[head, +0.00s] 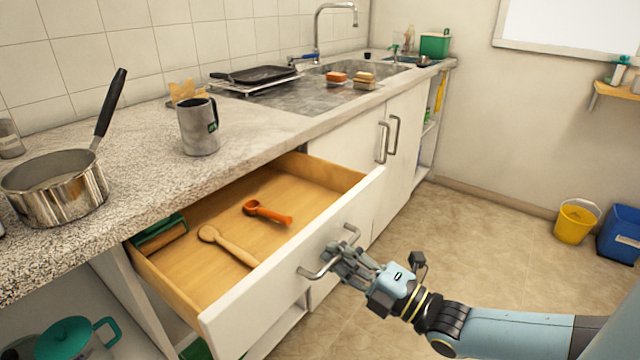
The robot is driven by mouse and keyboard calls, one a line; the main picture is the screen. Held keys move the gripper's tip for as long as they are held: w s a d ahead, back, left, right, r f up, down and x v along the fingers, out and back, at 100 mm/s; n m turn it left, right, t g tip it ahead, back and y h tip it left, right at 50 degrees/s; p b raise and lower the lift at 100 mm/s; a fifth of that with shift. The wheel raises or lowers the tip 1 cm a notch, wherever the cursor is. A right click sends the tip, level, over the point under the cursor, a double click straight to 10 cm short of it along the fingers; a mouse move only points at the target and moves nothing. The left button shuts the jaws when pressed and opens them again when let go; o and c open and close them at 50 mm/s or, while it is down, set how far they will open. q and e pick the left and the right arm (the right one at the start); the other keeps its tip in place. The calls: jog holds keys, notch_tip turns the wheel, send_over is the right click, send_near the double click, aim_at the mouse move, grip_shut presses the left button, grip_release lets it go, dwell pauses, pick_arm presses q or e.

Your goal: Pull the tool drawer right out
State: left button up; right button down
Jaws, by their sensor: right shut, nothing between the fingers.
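The tool drawer (268,296) is pulled well out from under the counter, showing its wooden inside. In it lie a wooden spoon (228,246), an orange scoop (267,212) and a green-and-wood tool (161,236) at the left side. A metal bar handle (318,272) is on the white drawer front. My right gripper (343,259) is at the handle, its fingers shut with nothing between them. The fingers overlap the middle of the bar; whether they touch or hook it I cannot tell. My left gripper is not in view.
A saucepan (58,187) and a grey mug (199,127) stand on the counter above the drawer. Closed cupboard doors (398,155) are beyond the drawer. Yellow (575,222) and blue (619,233) buckets stand by the far wall. The floor (480,235) between is clear.

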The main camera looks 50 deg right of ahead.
jog(key=shift+s, duration=0.45)
jog(key=shift+f, duration=0.1)
jog(key=c, duration=1.4)
grip_release()
jog(key=v, duration=1.2)
jog(key=shift+d, duration=0.1)
